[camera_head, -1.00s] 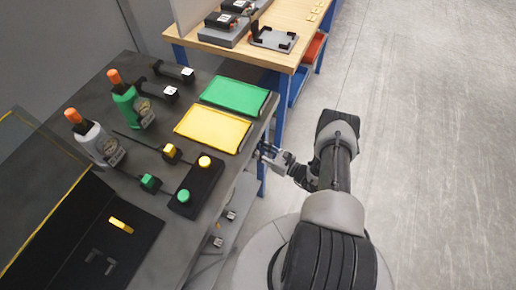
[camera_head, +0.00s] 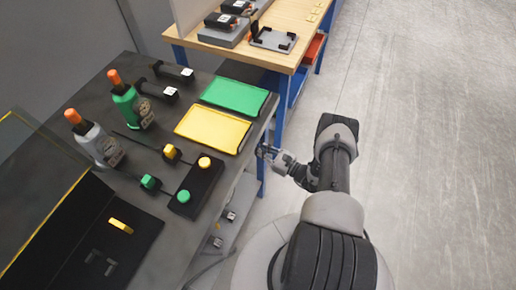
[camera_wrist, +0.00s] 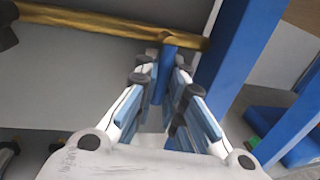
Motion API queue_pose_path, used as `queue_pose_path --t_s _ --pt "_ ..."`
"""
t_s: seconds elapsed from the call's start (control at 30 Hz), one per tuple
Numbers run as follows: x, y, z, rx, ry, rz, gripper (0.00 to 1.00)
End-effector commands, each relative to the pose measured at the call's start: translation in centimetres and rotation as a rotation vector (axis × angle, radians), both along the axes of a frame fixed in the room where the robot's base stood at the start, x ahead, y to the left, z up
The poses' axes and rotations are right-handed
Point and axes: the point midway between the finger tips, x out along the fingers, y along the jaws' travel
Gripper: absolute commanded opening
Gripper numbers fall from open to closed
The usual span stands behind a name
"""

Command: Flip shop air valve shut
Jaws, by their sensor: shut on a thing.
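My gripper (camera_head: 264,152) is low at the right end of the dark workbench, by a blue leg. In the wrist view, my gripper's fingers (camera_wrist: 165,88) close around a slim blue lever (camera_wrist: 163,72). The lever meets a brass-coloured pipe (camera_wrist: 100,23) that runs across the top of that view. This looks like the air valve's handle. In the head view the valve is too small and covered to make out.
A blue post (camera_wrist: 238,55) stands close right of my gripper. The workbench above holds a green tray (camera_head: 235,96), a yellow tray (camera_head: 214,129), bottles and a black button box (camera_head: 196,187). A wooden table (camera_head: 270,50) stands behind. The floor on the right is clear.

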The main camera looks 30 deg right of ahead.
Motion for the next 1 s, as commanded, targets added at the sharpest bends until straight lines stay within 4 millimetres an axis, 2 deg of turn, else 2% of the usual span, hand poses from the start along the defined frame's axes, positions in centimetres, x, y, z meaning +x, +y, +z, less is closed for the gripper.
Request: queue_pose_path --t_s 0.2,0.23,0.53,0.87,1.0 --pt "0.0 0.0 0.0 -0.004 -0.002 -0.001 0.0" --pt "0.0 0.0 0.0 -0.004 -0.002 -0.001 0.11" --pt "0.0 0.0 0.0 -0.003 -0.001 0.0 0.31" --pt "-0.2 -0.1 0.0 -0.002 -0.001 -0.001 0.31" --pt "-1.4 -0.9 -0.1 0.0 0.001 -0.005 0.31"
